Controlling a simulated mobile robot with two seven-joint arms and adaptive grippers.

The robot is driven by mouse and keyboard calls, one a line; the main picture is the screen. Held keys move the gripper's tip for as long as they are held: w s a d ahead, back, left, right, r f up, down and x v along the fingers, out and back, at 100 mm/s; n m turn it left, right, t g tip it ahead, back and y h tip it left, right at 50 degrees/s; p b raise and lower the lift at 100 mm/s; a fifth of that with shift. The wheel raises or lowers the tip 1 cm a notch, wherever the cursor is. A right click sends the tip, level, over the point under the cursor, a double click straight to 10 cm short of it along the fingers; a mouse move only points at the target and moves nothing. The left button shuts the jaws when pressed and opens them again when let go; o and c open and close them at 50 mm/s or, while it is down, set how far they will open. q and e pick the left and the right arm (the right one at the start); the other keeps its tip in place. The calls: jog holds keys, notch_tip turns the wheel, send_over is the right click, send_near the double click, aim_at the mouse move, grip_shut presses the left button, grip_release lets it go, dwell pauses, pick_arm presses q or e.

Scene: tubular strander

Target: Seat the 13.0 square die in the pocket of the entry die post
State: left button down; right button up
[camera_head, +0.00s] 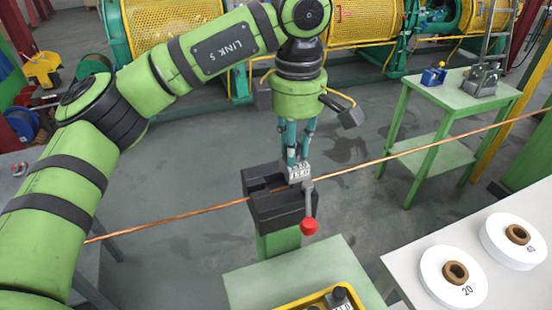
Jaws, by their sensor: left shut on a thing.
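My left gripper (298,157) points down at the entry die post and is shut on a small light-grey square die (299,173). The die has dark markings too small to read surely. The post has a black block head (272,214) on a green column (279,243). The die is at the top right of the block, in line with its slot. I cannot tell whether it touches the pocket floor. A grey lever with a red knob (309,227) hangs at the block's right side. My right gripper is not in view.
A copper wire (170,219) runs across the scene at block height, passing the block. A yellow tray (318,303) lies at the bottom. White labelled spools (452,277) stand on the right table. A green table (458,86) holds tools behind.

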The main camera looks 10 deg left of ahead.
pick_arm(q)
jog(key=a+f, duration=0.1)
jog(key=w+a+f+p, duration=0.1)
jog(key=a, duration=0.1)
jog(key=shift+a+f, duration=0.2)
notch_tip(320, 180, down, 3)
jog(key=shift+d+f+p, duration=0.1)
jog(key=shift+p, duration=0.75)
jog(key=shift+f, duration=0.2)
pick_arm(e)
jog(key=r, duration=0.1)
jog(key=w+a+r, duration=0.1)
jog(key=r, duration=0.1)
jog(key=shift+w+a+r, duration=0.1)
pick_arm(q)
jog(key=shift+f, duration=0.1)
